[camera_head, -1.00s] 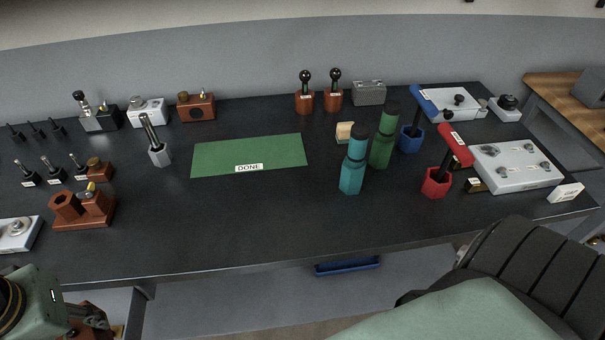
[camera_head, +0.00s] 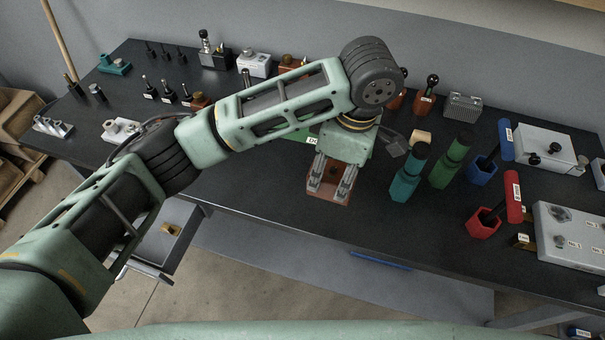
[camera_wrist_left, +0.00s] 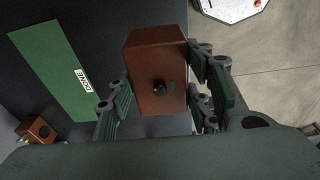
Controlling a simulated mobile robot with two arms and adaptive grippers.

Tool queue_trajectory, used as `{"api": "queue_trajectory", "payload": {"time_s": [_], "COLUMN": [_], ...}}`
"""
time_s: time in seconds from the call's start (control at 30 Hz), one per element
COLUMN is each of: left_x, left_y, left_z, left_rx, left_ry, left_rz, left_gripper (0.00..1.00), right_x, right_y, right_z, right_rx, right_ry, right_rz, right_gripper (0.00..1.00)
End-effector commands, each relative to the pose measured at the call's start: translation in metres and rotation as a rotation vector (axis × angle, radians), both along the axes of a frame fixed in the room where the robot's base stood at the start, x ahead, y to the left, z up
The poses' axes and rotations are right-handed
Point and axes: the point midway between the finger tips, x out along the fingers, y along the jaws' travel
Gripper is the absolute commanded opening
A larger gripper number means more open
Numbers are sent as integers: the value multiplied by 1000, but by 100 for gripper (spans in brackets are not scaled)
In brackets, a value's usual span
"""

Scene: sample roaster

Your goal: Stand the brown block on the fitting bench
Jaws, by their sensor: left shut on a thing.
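The brown block (camera_head: 328,192) is between the fingers of my left gripper (camera_head: 332,178), which is shut on it and points down near the front edge of the black fitting bench (camera_head: 262,203). The left wrist view shows the block (camera_wrist_left: 150,60) with a small dark knob on its near face, fingers (camera_wrist_left: 165,100) on both sides. Its underside is hidden, so I cannot tell whether it touches the bench. The green DONE mat (camera_head: 298,136) is mostly behind my arm; it shows clearly in the wrist view (camera_wrist_left: 48,70). My right gripper is out of view.
Right of the block stand a teal bottle (camera_head: 405,178) and a green bottle (camera_head: 450,163), then a red holder (camera_head: 483,224) and a blue holder (camera_head: 481,171). A brown holed fixture (camera_wrist_left: 38,130) stands beyond the mat's end. The front strip left of the block looks clear.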

Motion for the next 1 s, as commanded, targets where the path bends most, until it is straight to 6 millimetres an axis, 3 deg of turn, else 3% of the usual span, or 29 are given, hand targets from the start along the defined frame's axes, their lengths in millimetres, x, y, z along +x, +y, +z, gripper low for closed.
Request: {"api": "queue_trajectory", "payload": {"time_s": [0.17,0.6,0.83,1.0], "left_x": [9,81,92,91], "left_y": [0,55,63,63], "left_z": [-5,-56,-69,-93], "left_rx": [3,4,3,4], "left_ry": [-1,-3,-2,-1], "left_rz": [46,44,40,40], "left_gripper": [6,6,6,6], "right_x": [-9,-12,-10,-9], "right_y": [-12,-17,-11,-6], "right_z": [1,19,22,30], "right_rx": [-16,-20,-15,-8], "right_ry": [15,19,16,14], "right_rz": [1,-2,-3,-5], "right_gripper": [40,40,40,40]}}
